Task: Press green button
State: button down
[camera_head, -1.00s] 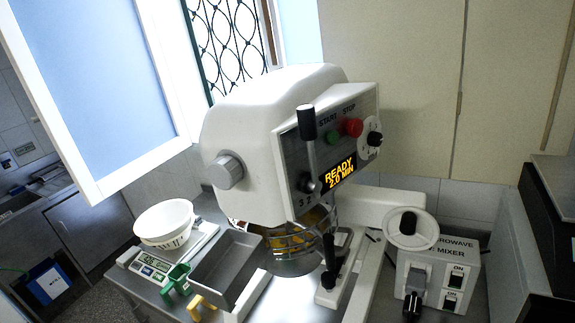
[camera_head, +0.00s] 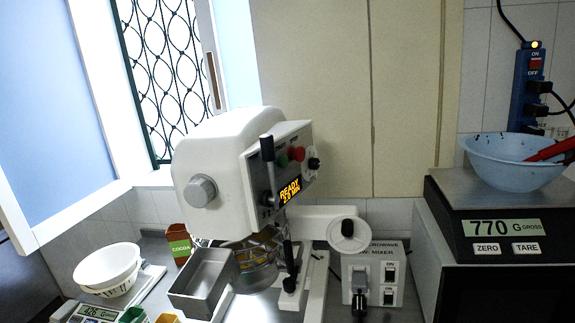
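The green button (camera_head: 282,161) is on the control panel of the white mixer (camera_head: 215,150), left of the red button (camera_head: 297,154). A black-knobbed lever (camera_head: 267,150) stands just left of the green button, in front of the panel. A metal whisk and bowl (camera_head: 258,262) sit under the mixer head. My gripper is not in view.
A grey metal tin (camera_head: 202,283), a white bowl (camera_head: 106,266) on a scale and a cocoa box (camera_head: 179,244) are left of the mixer. A switch box (camera_head: 372,278) stands to its right. Farther right, a scale (camera_head: 500,238) reading 770 holds a blue bowl (camera_head: 510,172).

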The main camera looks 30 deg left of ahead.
aim_at(284, 161)
jog(key=u, duration=0.6)
jog(key=i, duration=1)
jog(key=z, duration=0.05)
